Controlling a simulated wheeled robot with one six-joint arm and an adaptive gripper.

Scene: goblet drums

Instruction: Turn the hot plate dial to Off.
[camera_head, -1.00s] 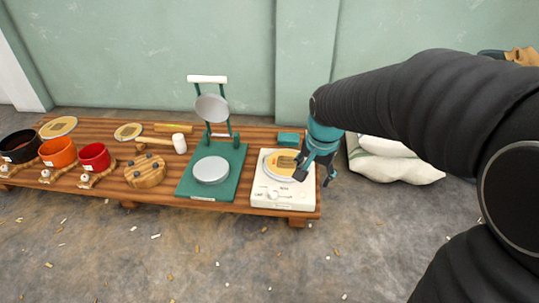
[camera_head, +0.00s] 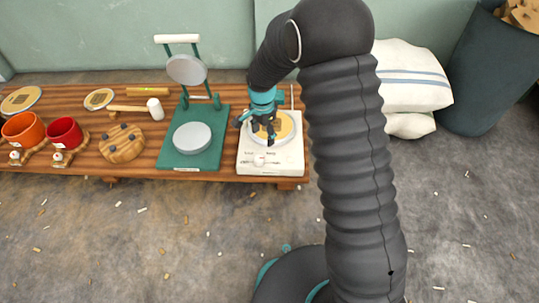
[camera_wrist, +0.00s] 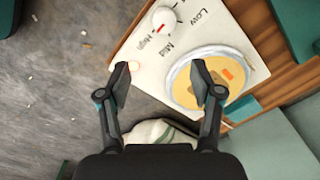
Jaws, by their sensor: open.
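The hot plate (camera_head: 288,158) is a white box at the right end of the wooden bench. Its white dial (camera_head: 259,160) is on the front part of the top and also shows at the upper edge of the wrist view (camera_wrist: 163,20). A red mark on the dial faces the High and Mid labels; the exact setting is hard to tell. Low is printed on the other side, and no Off label is readable. My gripper (camera_head: 254,132) is open and empty above the hot plate. In the wrist view its fingertips (camera_wrist: 161,78) are apart, with the dial beyond them.
A round plate with a yellow disc (camera_wrist: 190,92) sits on the hot plate, partly behind one finger. A green press (camera_head: 172,160) stands to the left, its upper plate raised. White sacks (camera_head: 415,80) and a dark bin (camera_head: 480,75) are at the right.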

